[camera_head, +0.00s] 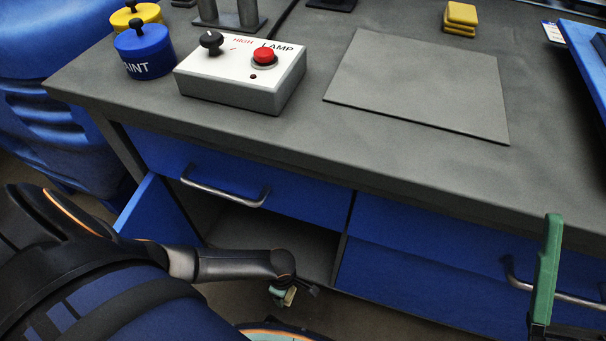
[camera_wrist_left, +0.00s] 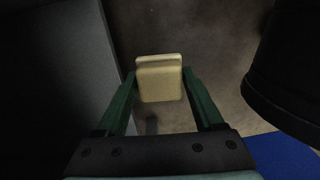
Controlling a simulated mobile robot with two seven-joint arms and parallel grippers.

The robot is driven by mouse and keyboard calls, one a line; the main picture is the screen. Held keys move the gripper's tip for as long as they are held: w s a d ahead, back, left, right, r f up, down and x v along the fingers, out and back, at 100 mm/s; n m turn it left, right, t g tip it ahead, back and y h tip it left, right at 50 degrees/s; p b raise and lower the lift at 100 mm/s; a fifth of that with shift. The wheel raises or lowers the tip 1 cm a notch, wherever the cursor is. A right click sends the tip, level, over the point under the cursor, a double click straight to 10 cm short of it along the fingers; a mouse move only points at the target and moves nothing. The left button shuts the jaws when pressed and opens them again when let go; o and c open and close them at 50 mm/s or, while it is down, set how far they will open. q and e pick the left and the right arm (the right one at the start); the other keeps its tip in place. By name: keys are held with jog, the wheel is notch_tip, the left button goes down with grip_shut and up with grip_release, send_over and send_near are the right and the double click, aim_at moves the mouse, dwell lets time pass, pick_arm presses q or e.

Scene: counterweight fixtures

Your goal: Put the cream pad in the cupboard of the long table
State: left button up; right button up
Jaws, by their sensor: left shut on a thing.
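The cream pad (camera_wrist_left: 160,82) is a small block held between the green fingers of my left gripper (camera_wrist_left: 159,88). In the head view the pad (camera_head: 289,298) is small and partly hidden by my left gripper (camera_head: 283,292). The gripper is in front of the cupboard (camera_head: 290,244) of the long table (camera_head: 240,137), low and outside its opening. The cupboard door (camera_head: 158,212) stands open at the left, and its grey interior shows in part behind my left arm. One green finger of my right gripper (camera_head: 547,268) shows at the right edge; its other finger is not visible.
A drawer with a bar handle (camera_head: 225,190) is above the cupboard opening. On the table stand a switch box (camera_head: 240,78), a blue pot (camera_head: 145,50), a grey mat (camera_head: 420,82) and yellow pads (camera_head: 460,17). A blue tray (camera_head: 585,60) is at the right.

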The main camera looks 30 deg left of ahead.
pick_arm(q)
jog(key=shift+w+a+f, duration=0.1)
jog(key=shift+f, duration=0.35)
jog(key=b, duration=0.8)
send_over(307, 246)
jog(key=s, duration=0.1)
jog(key=shift+w+f+b, duration=0.2)
jog(key=shift+f+b, duration=0.75)
jog(key=shift+f, duration=0.2)
notch_tip(307, 246, down, 4)
jog(key=b, duration=0.3)
jog(key=shift+f, duration=0.15)
jog(key=shift+w+f+b, duration=0.15)
jog(key=shift+w+b, duration=0.1)
jog(key=shift+b, duration=0.1)
pick_arm(e)
notch_tip(307, 246, down, 14)
jog(key=a, duration=0.1)
jog(key=shift+w+a+f+m+g, duration=0.25)
jog(key=shift+w+m+g, duration=0.05)
jog(key=shift+m+g, duration=0.1)
pick_arm(q)
jog(key=shift+f, duration=0.1)
jog(key=o, duration=1.4)
jog(key=shift+c, duration=0.2)
